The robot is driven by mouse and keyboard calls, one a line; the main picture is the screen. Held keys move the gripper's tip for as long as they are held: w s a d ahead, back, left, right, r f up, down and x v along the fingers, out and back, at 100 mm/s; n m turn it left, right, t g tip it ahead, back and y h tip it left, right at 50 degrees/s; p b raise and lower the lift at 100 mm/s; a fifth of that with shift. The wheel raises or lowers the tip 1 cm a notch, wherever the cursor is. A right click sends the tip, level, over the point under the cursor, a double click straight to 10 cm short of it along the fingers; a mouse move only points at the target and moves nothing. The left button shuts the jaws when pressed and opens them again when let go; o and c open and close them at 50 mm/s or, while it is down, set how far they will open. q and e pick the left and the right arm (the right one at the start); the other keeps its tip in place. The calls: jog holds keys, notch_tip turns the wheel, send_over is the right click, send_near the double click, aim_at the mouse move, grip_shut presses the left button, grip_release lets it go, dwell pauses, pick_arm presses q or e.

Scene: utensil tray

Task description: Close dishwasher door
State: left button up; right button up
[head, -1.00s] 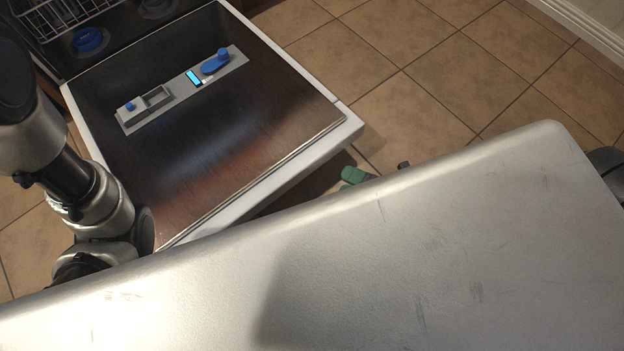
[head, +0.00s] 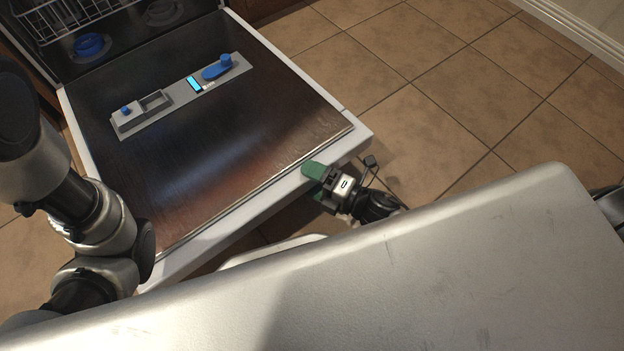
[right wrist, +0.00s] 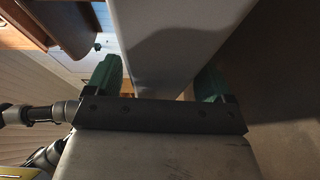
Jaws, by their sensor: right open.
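The dishwasher door (head: 200,150) is folded down open, its dark inner face up and its white rim toward me. My right gripper (head: 312,182) is at the door's outer edge, near its right corner, with a green finger overlapping the rim in the head view. In the right wrist view its two green fingers (right wrist: 158,82) are spread wide, with the pale door edge (right wrist: 160,45) between them. I cannot tell whether they touch it. My left arm comes in at the left, beside the door; its gripper is out of view.
A grey panel with blue parts (head: 180,95) is on the door's inner face. The wire rack (head: 70,15) shows inside the dishwasher at upper left. Tiled floor (head: 440,100) is clear to the right. My own metal body covers the lower part of the head view.

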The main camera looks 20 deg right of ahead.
jog(key=shift+c, duration=0.3)
jog(key=shift+r, duration=0.1)
jog(key=c, duration=1.2)
